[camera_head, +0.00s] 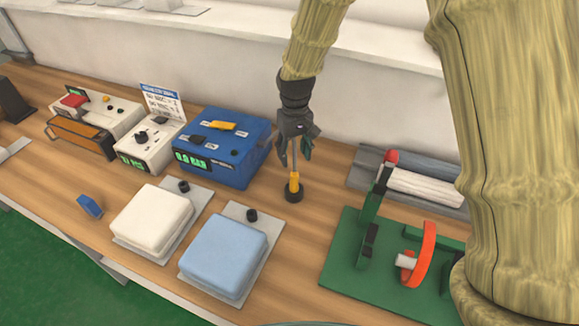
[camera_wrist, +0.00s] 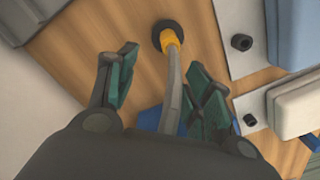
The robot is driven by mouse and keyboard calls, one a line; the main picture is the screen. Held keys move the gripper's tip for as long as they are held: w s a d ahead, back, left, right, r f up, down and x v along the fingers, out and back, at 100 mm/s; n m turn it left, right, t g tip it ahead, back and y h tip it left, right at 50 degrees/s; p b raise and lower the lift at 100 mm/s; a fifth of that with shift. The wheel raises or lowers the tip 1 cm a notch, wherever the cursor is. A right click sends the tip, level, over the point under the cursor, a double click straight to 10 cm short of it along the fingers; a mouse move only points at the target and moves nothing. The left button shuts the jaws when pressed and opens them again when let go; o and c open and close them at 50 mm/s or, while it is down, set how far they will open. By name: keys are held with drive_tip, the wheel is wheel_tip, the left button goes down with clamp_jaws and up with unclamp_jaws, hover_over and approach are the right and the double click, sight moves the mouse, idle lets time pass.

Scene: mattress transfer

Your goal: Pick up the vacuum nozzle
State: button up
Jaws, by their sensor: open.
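The vacuum nozzle (camera_head: 293,183) stands on the wooden table with a black round foot, a yellow collar and a thin grey stem. In the wrist view the nozzle (camera_wrist: 169,41) shows its foot at the top and its stem running down between my fingers. My gripper (camera_head: 297,150) is above the nozzle, pointing down, with its fingers on either side of the stem. In the wrist view my gripper (camera_wrist: 163,85) is open, and gaps show between the stem and both green finger pads. The stem's upper end is hidden by the gripper body.
A blue device box (camera_head: 225,147) stands left of the nozzle. White (camera_head: 153,217) and light blue (camera_head: 224,256) cushions lie on metal plates in front.

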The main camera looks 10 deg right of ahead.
sight(294, 180)
drive_tip(key=s+f, duration=0.1)
drive_tip(key=s+f+p, duration=0.1)
drive_tip(key=s, duration=0.1)
drive_tip(key=shift+s+f, duration=0.25)
drive_tip(key=shift+f, duration=0.05)
drive_tip(key=w+f, duration=0.1)
drive_tip(key=w+f+p, duration=0.1)
drive_tip(key=f, duration=0.1)
drive_tip(key=shift+a, duration=0.15)
drive_tip(key=shift+f, duration=0.35)
drive_tip(key=shift+s+a+f+p, duration=0.1)
drive_tip(key=shift+s+f+p, duration=0.6)
drive_tip(key=shift+s+p, duration=0.1)
drive_tip(key=shift+f, duration=0.35)
drive_tip(key=shift+w+f, duration=0.5)
drive_tip(key=shift+f, duration=0.15)
drive_tip(key=shift+s+r, duration=0.2)
drive_tip(key=shift+s, duration=0.1)
drive_tip(key=shift+c, duration=0.9)
drive_tip(key=shift+f, duration=0.1)
drive_tip(key=c, duration=0.7)
clamp_jaws()
